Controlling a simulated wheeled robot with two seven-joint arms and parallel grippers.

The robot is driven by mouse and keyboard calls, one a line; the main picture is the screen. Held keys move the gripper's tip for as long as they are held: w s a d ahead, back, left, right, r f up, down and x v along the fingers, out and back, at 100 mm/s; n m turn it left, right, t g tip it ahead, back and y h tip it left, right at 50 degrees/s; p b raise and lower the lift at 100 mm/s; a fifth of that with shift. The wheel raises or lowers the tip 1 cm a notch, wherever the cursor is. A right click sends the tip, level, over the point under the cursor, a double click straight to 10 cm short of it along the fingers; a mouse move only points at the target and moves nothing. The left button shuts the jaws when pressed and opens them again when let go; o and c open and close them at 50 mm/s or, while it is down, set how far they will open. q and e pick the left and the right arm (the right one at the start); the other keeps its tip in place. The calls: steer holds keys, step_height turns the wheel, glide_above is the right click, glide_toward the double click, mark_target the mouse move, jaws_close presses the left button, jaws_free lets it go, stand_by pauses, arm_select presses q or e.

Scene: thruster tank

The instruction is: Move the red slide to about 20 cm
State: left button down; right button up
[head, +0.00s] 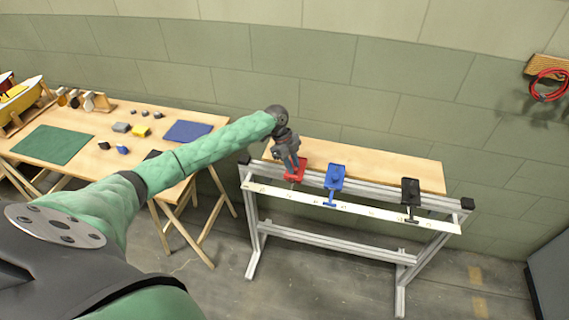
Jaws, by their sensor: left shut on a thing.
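The red slide (299,174) sits on the rail near the left end of the metal frame, left of the blue slide (335,178) and the black slide (411,192). A pale scale strip (375,211) runs along the front of the frame; its markings are too small to read. My left gripper (293,164) reaches in from the left and is shut on the red slide, hiding part of it. My right gripper is not in view.
A wooden board (390,168) lies behind the rail. A wooden table (90,137) at the left holds a green mat (52,145), a blue mat (187,131) and several small blocks. A red coiled cable (549,84) hangs on the wall. The rail is clear between the blue and black slides.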

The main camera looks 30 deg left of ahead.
arm_select(q)
steer(key=c, duration=1.4)
jaws_free()
steer(key=shift+c, duration=0.2)
steer(key=shift+o, duration=1.2)
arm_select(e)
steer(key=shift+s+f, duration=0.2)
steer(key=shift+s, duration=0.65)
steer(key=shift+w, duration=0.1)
arm_select(q)
steer(key=shift+a+r, duration=0.1)
steer(key=shift+w+a+r+b, duration=0.1)
steer(key=shift+a+r+b, duration=0.2)
steer(key=shift+r+b, duration=0.3)
steer(key=b+v, duration=0.2)
steer(key=v, duration=0.4)
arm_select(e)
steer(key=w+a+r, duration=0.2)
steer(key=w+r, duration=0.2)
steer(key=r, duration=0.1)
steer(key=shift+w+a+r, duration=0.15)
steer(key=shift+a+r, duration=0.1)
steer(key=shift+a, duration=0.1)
